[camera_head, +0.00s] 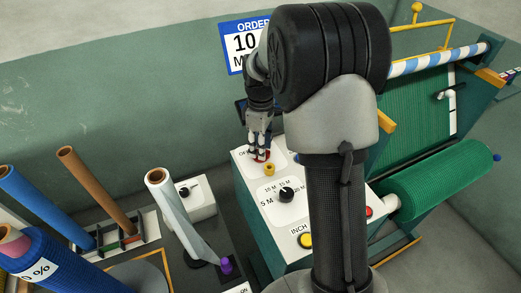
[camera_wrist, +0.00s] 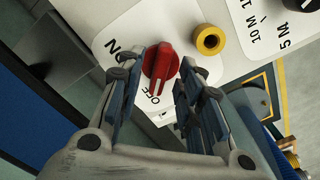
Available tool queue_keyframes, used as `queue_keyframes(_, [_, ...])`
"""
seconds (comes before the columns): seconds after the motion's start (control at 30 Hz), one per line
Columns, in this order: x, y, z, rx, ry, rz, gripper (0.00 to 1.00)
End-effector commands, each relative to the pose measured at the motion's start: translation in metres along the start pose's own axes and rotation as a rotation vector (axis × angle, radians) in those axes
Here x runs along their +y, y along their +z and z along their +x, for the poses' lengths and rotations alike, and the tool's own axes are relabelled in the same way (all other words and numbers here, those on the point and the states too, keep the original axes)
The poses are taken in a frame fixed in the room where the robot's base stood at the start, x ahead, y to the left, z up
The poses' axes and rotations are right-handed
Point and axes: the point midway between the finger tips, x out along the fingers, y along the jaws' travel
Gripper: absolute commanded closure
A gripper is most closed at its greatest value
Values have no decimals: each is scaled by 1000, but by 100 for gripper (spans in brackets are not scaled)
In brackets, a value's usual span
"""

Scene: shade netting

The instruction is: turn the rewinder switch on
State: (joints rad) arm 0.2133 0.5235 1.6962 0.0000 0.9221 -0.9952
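The rewinder switch is a red rotary knob (camera_wrist: 161,66) on a white label plate of the control box (camera_head: 254,224). Its white pointer line is at the OFF lettering. The ON lettering (camera_wrist: 113,52) is partly hidden by a finger. In the head view, a bit of the red knob (camera_head: 262,156) shows below my gripper (camera_head: 258,150). In the wrist view, my gripper (camera_wrist: 163,69) is open, with one finger on each side of the knob. I cannot tell whether either finger touches it.
A yellow ring-shaped part (camera_wrist: 208,39) sits close beside the knob. A black length dial (camera_head: 286,194), a yellow INCH button (camera_head: 305,240) and a red button (camera_head: 369,211) are on the same box. A green net roll (camera_head: 437,186) lies at right. Upright rolls stand at left.

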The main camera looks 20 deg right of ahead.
Motion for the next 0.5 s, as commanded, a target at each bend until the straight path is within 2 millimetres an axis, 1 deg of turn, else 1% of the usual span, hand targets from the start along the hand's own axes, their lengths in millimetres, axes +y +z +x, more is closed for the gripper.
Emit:
queue_keyframes(0.03, [0, 0, 5, -1, -1, 0, 67])
queue_keyframes(0.1, [0, 0, 8, 0, 0, 0, 67])
queue_keyframes(0.4, [0, 0, 9, 0, 0, 0, 67])
queue_keyframes(0.5, [0, 0, 9, 0, 0, 0, 73])
